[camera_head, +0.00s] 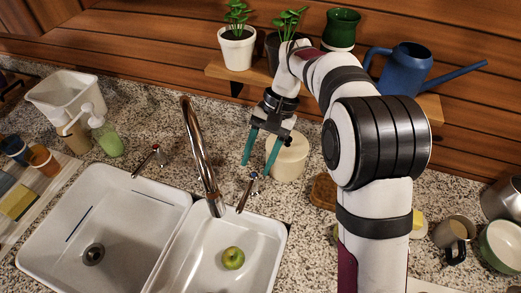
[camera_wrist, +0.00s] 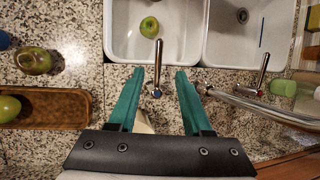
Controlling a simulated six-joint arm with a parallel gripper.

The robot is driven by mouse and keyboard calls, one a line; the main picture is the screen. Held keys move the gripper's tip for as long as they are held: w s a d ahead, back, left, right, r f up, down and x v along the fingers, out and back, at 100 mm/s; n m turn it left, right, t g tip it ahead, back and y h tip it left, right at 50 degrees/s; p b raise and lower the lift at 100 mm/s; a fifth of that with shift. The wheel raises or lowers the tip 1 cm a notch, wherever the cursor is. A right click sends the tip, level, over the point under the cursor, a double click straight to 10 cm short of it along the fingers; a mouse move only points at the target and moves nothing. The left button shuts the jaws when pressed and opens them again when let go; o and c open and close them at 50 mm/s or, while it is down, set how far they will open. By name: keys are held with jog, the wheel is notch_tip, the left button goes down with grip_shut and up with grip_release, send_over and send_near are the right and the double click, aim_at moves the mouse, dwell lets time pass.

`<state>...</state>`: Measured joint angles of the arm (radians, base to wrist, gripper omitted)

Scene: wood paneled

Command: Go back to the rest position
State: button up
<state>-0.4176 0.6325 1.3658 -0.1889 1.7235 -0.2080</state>
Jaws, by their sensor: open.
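My gripper (camera_head: 261,150) has teal fingers and hangs above the counter behind the sink, near the faucet. It is open and nothing is between its fingers. In the wrist view the open fingers (camera_wrist: 158,90) point toward the sink, with a faucet handle (camera_wrist: 157,92) visible beyond the gap between them. A green apple (camera_head: 233,258) lies in the right basin of the white sink (camera_head: 130,215), well away from the gripper. It also shows in the wrist view (camera_wrist: 149,27).
The tall faucet (camera_head: 197,150) stands left of my gripper. A cream canister (camera_head: 290,158) is close behind it. A shelf (camera_head: 240,73) holds potted plants and a blue watering can (camera_head: 405,70). Soap bottles (camera_head: 106,137) stand left. A wooden tray (camera_wrist: 50,105) holds fruit.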

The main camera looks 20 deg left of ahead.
jog(key=v, duration=0.2)
jog(key=shift+w+r, duration=0.15)
jog(key=shift+r, duration=0.15)
